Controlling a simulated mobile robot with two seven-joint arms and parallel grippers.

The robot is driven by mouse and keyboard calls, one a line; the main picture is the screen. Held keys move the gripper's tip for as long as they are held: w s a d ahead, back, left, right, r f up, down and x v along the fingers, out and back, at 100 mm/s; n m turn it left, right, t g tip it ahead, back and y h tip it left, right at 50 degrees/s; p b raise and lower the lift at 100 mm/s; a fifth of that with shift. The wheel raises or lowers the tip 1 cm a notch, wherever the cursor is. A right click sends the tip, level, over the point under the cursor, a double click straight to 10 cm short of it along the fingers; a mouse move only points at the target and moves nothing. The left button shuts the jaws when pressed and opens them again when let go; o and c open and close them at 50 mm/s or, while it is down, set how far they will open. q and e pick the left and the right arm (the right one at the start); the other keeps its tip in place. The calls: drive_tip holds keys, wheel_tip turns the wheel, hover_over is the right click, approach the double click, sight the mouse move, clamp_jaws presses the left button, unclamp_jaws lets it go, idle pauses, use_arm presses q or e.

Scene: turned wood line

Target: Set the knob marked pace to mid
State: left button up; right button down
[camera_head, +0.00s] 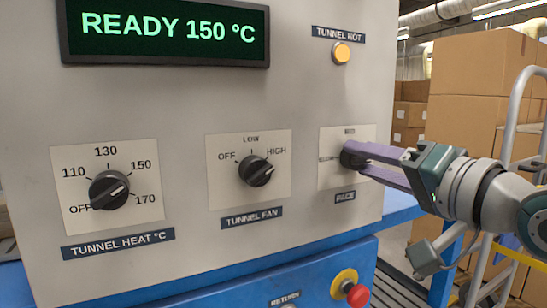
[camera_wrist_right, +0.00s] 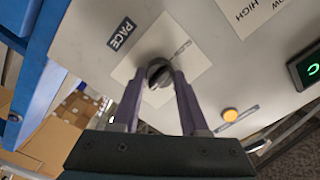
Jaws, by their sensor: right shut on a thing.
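The dark round pace knob (camera_head: 349,153) is on a pale dial plate at the right of the grey panel, above the PACE label (camera_head: 345,197). My right gripper (camera_head: 362,160) comes in from the right, its purple fingers shut on the knob. In the right wrist view the knob (camera_wrist_right: 158,67) sits between the two fingertips of my gripper (camera_wrist_right: 159,77). A mark at the top of the plate seems to read MID, and a small word is at its left. The fingers hide the plate's right part. I cannot tell where the knob points. My left gripper is out of view.
The tunnel fan knob (camera_head: 256,171) and tunnel heat knob (camera_head: 109,190) are left of the pace knob. A red stop button (camera_head: 355,294) sticks out below. A lit amber lamp (camera_head: 341,53) and a display reading READY 150 °C (camera_head: 165,30) are above. Cardboard boxes (camera_head: 485,85) stand behind my right arm.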

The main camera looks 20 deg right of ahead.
idle(0.3)
drive_tip(key=shift+a+n+p, duration=0.1)
drive_tip(key=shift+n+p, duration=4.65)
drive_tip(key=shift+n, duration=4.15)
drive_tip(key=shift+c, duration=2.1)
unclamp_jaws()
